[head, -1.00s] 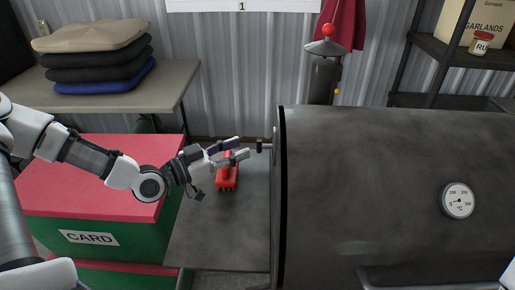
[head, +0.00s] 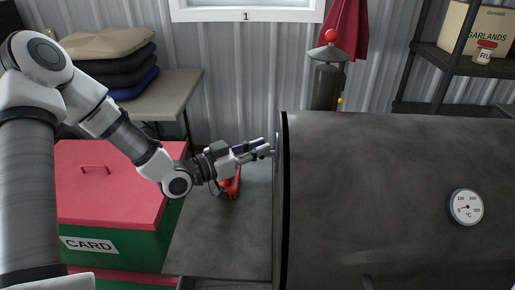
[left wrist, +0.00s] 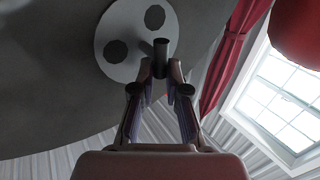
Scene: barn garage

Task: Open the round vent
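The round vent (left wrist: 116,38) is a pale disc with dark round holes on the end wall of the dark grey drum (left wrist: 45,75) in the left wrist view. A dark knob (left wrist: 160,57) sticks out from it. My left gripper (left wrist: 161,70) has one finger on each side of the knob, very near it; whether they press on it is unclear. In the head view my left gripper (head: 267,146) is at the left end of the drum (head: 395,190), which hides the vent disc. My right gripper is not in view.
A flat side shelf (head: 225,240) lies below my left gripper, with a red object (head: 232,188) on it, partly hidden. A red and green CARD box (head: 120,190) stands at left. A table (head: 180,90) with cushions and a dark shelf rack (head: 425,50) stand behind.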

